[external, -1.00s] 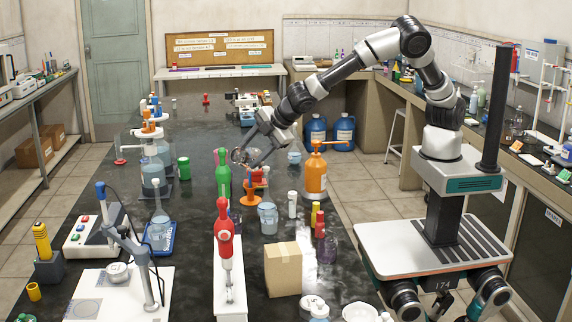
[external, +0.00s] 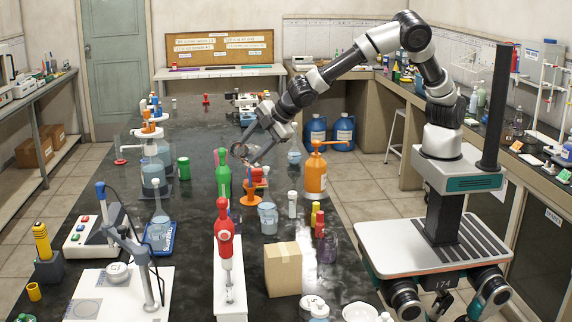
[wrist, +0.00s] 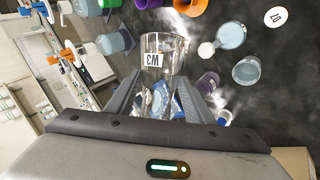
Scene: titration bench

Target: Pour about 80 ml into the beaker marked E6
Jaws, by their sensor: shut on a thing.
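My gripper (wrist: 162,76) is shut on a clear glass vessel (wrist: 163,50), which stands between the two fingers in the wrist view. Its white label seems to read W3. I cannot tell how much liquid it holds. In the external view my gripper (external: 249,157) is above the bench, near the green bottle and orange funnel. A beaker with pale blue liquid (external: 268,218) stands on the bench nearer the camera.
A green bottle (external: 223,178), an orange funnel (external: 249,196) and an orange pump bottle (external: 316,172) stand close around my gripper. A red bottle (external: 224,235) and a cardboard box (external: 283,269) are nearer the camera. The dark bench (external: 205,125) is fairly clear farther back.

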